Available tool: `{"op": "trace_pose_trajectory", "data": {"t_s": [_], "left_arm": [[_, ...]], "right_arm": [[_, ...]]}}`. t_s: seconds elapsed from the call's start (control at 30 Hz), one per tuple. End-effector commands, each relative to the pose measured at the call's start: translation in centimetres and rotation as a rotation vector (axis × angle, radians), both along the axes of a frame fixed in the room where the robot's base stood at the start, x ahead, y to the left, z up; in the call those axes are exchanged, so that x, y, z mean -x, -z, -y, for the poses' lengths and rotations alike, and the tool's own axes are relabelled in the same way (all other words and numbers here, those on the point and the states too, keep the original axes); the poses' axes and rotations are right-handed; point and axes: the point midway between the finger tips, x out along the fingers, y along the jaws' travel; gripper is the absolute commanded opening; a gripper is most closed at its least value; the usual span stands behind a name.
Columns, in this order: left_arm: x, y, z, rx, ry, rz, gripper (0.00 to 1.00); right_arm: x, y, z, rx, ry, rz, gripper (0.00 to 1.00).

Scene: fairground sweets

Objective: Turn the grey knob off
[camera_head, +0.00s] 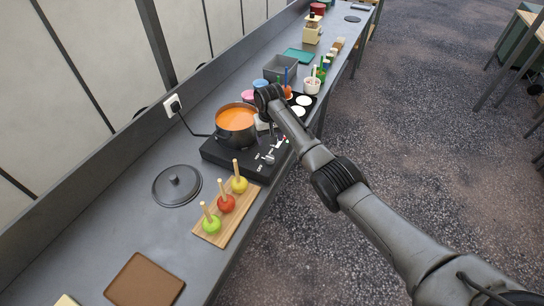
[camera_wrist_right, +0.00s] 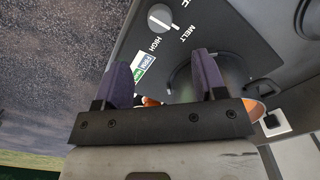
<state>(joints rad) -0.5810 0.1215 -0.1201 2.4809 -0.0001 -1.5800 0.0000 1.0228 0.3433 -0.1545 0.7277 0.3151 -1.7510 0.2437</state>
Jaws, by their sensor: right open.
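The grey knob (camera_head: 269,159) sits on the front of the black hob (camera_head: 222,157), beside small white lettering. In the right wrist view the knob (camera_wrist_right: 161,17) is at the top, near the words HIGH and MELT; its exact setting is hard to read. My right gripper (camera_wrist_right: 163,70) is open, its two purple-grey fingers apart with no knob between them. In the head view my right arm reaches over the hob's right end, and its gripper is partly hidden there. My left gripper is not in view.
A dark pot (camera_head: 236,140) of orange liquid stands on the hob. Nearer are a pot lid (camera_head: 176,186) and a wooden board (camera_head: 240,226) with apples on sticks. A grey bin (camera_head: 281,70) and small cups stand beyond. A wall socket (camera_head: 172,105) is at the back.

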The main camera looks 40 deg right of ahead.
Motion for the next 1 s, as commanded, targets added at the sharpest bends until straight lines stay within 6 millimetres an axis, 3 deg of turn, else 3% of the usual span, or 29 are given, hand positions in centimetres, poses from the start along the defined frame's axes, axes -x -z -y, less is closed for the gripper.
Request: {"op": "trace_pose_trajectory", "data": {"t_s": [0.2, 0.5, 0.7, 1.0], "left_arm": [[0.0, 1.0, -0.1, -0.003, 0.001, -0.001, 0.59], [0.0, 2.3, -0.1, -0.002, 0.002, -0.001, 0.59], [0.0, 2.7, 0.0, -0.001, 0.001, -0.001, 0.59], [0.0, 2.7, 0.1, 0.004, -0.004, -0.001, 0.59]], "right_arm": [[0.0, 4.5, -0.1, -0.001, -0.001, -0.002, 0.65], [0.0, 8.8, -0.1, 0.000, -0.002, 0.000, 0.65], [0.0, 9.9, 0.0, 0.000, -0.002, 0.002, 0.65], [0.0, 10.2, -0.1, 0.001, -0.002, 0.002, 0.65]]}}
